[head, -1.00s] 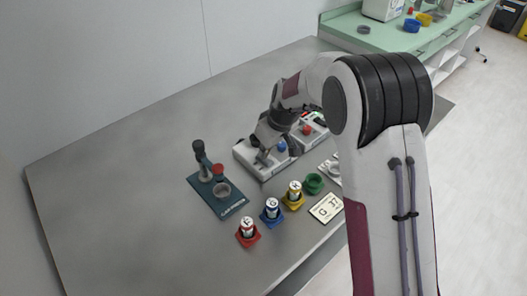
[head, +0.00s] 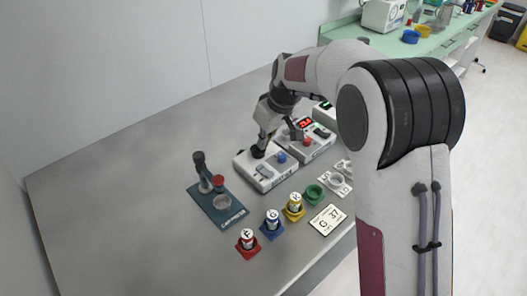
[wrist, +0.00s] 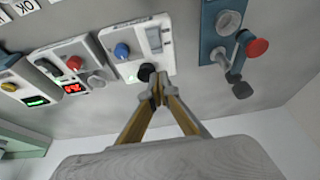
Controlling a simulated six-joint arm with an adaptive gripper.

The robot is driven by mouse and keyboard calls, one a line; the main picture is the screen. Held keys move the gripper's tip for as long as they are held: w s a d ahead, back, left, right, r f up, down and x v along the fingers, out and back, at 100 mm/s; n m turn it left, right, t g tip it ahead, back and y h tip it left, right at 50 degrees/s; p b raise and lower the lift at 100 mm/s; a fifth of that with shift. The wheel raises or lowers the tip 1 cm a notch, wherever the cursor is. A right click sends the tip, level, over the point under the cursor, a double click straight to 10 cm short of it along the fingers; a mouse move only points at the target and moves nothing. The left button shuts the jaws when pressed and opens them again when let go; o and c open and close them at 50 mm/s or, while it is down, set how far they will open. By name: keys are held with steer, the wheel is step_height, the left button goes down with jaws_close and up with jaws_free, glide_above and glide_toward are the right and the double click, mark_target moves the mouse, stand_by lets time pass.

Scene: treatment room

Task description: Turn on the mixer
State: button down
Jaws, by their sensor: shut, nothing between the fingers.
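The mixer is a white box (head: 253,178) with a blue knob (head: 281,158), a grey switch (head: 264,171) and a black round cup (head: 257,151) on top. In the wrist view the mixer (wrist: 133,25) shows the same blue knob (wrist: 122,50), switch (wrist: 155,38) and black cup (wrist: 147,72). My gripper (wrist: 157,90) is shut and empty, its tips close to the black cup in that view. In the head view my gripper (head: 264,136) is above the cup; I cannot tell whether they touch. The switch position is too small to tell.
A white device with a red knob (head: 308,141) and red display stands right of the mixer. A teal stand (head: 222,211) is at left. Red (head: 247,252), blue (head: 271,232) and yellow (head: 294,213) holders with vials, an empty green holder (head: 313,193) and a label card (head: 327,220) are in front.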

steer(key=shift+s+d+r, duration=0.15)
steer(key=shift+r, duration=2.45)
steer(key=shift+m, duration=0.3)
steer(key=s+d+r+m+t+h, duration=0.1)
steer(key=s+d+r+m, duration=0.1)
steer(key=s+d, duration=0.5)
steer(key=s+d+r+m+t+h, duration=0.1)
steer(key=s+d, duration=0.6)
steer(key=s, duration=1)
steer(key=s+d+r+m, duration=0.4)
steer(key=s+d, duration=0.3)
steer(key=s, duration=0.5)
steer(key=shift+s+m+t+h, duration=0.3)
steer(key=shift+m+t+h, duration=0.1)
steer(key=shift+m, duration=0.3)
